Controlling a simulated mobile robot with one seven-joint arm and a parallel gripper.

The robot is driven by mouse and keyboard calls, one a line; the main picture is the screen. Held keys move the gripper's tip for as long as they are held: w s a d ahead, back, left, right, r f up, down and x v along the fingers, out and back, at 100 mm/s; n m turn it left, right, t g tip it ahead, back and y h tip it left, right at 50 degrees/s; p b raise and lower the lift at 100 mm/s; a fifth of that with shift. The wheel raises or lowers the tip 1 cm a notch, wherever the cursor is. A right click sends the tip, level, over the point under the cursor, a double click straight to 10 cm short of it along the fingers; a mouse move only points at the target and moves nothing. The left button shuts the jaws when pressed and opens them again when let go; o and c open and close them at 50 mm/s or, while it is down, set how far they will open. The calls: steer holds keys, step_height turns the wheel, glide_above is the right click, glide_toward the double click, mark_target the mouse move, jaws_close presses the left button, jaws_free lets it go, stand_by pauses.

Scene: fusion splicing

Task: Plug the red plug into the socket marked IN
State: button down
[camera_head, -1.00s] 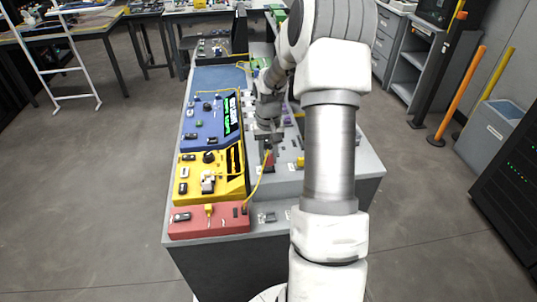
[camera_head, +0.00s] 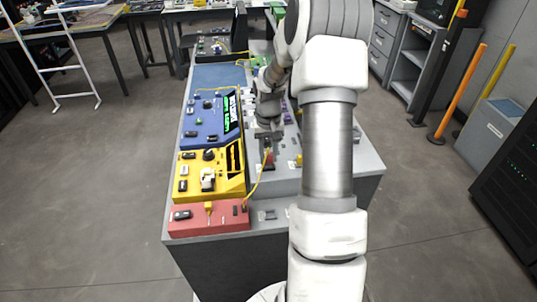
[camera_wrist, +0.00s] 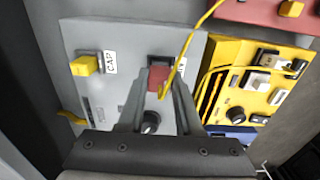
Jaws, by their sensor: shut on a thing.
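My gripper (camera_wrist: 158,98) is shut on the red plug (camera_wrist: 158,80), with one finger on each side of it. A yellow cable (camera_wrist: 186,45) runs from the plug up toward the red unit. The plug is over a grey panel (camera_wrist: 130,40), in front of a dark socket (camera_wrist: 161,61) that it partly hides. I cannot tell whether the plug touches or enters this socket. A label beside it is mostly hidden, and I cannot read IN anywhere. In the head view my gripper (camera_head: 267,146) is low over the grey bench top.
A yellow plug (camera_wrist: 85,65) sits on the panel beside a CAP label (camera_wrist: 110,63). A dark knob (camera_wrist: 151,122) is between my fingers. The yellow unit (camera_head: 227,180), blue unit (camera_head: 205,130) and red unit (camera_head: 190,219) line the bench's left side.

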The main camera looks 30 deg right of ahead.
steer(key=shift+f+b, duration=0.45)
steer(key=shift+f, duration=0.15)
stand_by(0.3)
steer(key=c, duration=0.5)
jaws_free()
step_height(320, 180, up, 18)
steer(key=p, duration=0.1)
steer(key=shift+f, duration=0.25)
